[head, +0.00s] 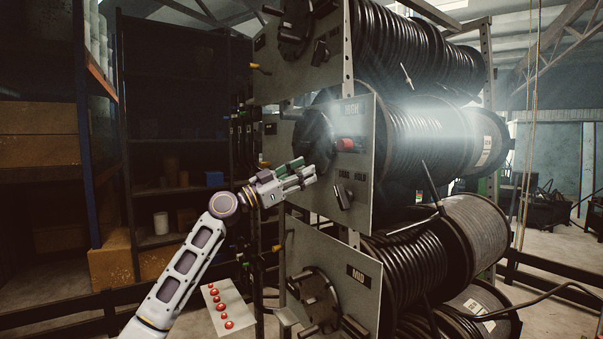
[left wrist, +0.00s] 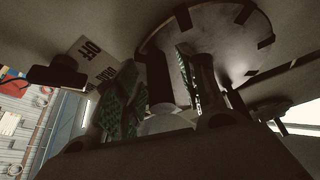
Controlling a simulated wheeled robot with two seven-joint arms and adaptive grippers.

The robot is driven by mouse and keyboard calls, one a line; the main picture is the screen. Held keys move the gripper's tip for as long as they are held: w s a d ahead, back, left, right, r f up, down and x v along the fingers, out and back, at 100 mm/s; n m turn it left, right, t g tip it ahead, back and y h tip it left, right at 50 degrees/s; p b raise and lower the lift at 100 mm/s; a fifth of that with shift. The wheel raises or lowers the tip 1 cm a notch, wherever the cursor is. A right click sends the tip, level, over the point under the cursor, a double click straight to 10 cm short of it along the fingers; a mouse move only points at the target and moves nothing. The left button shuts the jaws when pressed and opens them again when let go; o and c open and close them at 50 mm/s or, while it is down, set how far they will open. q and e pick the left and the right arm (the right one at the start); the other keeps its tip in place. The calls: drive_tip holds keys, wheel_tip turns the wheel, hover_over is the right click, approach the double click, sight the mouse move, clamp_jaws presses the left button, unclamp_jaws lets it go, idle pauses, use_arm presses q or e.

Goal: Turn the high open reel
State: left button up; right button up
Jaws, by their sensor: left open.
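The high reel (head: 425,145) is a wide drum wound with black hose, behind a grey plate (head: 362,195) marked HIGH. A dark round hub (head: 318,138) sits on the plate, with a red knob (head: 347,144) to its right. Below is a black lever (head: 342,196) near the drag and hold lettering. My left gripper (head: 306,173) is open in front of the plate, just below the hub. In the left wrist view, a dark upright cylinder (left wrist: 161,88) shows between its green-padded fingers, in front of a round disc (left wrist: 222,45); contact cannot be told. My right gripper is out of view.
Another reel (head: 410,50) is above and a MID reel (head: 385,275) below, with its own hub (head: 313,300) and lever. A sheet with several red buttons (head: 222,308) is at lower left. Shelves with boxes (head: 38,135) stand at left.

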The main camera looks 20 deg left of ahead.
sight(322, 159)
use_arm(q)
clamp_jaws()
drive_tip(key=shift+d+r+n, duration=0.1)
drive_tip(key=shift+d+n, duration=0.05)
drive_tip(key=shift+n, duration=0.25)
drive_tip(key=shift+s+d+r+n+t+y+p, duration=0.25)
drive_tip(key=shift+n+t, duration=0.1)
drive_tip(key=shift+n, duration=0.3)
drive_tip(key=shift+s+d+r+n+t+y+p, duration=0.15)
drive_tip(key=shift+s+n+t+y, duration=0.15)
drive_tip(key=shift+n, duration=0.35)
drive_tip(key=shift+d+r+t, duration=0.15)
drive_tip(key=shift+t, duration=0.1)
drive_tip(key=shift+s+r, duration=0.15)
drive_tip(key=shift+r, duration=0.1)
drive_tip(key=shift+c, duration=2.1)
unclamp_jaws()
drive_tip(key=o, duration=0.4)
drive_tip(key=shift+d, duration=0.3)
drive_tip(key=shift+a+f, duration=0.3)
